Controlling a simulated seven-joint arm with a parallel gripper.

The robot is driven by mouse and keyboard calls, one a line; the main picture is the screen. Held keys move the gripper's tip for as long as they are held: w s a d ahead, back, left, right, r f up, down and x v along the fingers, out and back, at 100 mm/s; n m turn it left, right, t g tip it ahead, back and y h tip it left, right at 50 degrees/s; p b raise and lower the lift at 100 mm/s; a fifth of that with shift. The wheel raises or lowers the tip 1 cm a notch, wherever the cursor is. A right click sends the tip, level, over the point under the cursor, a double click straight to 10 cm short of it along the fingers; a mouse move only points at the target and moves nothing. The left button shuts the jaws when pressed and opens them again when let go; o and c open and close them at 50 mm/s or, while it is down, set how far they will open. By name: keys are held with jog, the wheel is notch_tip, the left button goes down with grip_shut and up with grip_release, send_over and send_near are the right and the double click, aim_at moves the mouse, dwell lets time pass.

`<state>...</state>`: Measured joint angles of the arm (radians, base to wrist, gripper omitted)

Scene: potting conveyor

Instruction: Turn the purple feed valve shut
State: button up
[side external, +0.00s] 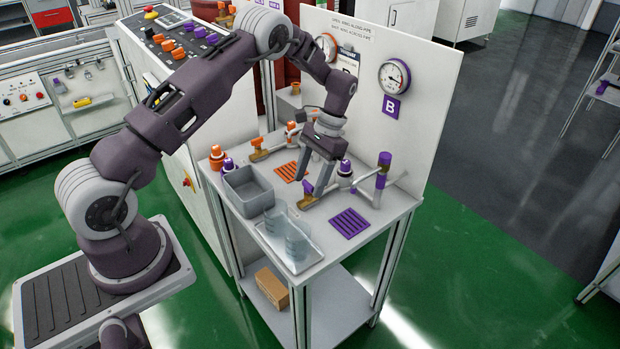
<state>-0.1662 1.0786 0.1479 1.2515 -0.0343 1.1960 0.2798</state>
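The purple feed valve (310,201) is a brass body on a grey pipe at the right half of the bench. Part of its purple wing handle (308,186) shows beside my fingers. My gripper (316,186) points down at the valve, its fingertips at the wing. I cannot tell whether they touch it or how far apart they are. My fingers partly hide the wing, so its angle to the pipe is unclear. The purple-marked pipe (384,160) rises to the right. A gauge (393,76) with a purple B label (391,105) hangs on the back panel behind.
An orange-handled valve (257,146) stands to the left, with an orange slotted mat (286,172). A grey bin (236,190) and a clear tray with cups (278,245) sit at the front. A purple slotted mat (349,222) lies front right. The white panel (425,90) bounds the back.

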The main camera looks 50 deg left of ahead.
jog(key=v, duration=0.7)
jog(key=shift+r, duration=0.1)
jog(key=s+d+r+t, duration=0.3)
jog(key=s+d+r, duration=0.15)
jog(key=r, duration=0.55)
jog(key=s+d+r+t, duration=0.25)
jog(key=s+r, duration=0.35)
jog(key=r, duration=0.5)
jog(key=s+d+t, duration=0.2)
jog(key=s, duration=0.7)
jog(key=s+d+t, duration=0.2)
jog(key=s+d, duration=0.1)
jog(key=s, duration=0.6)
jog(key=shift+s+f, duration=0.2)
jog(key=shift+s, duration=0.15)
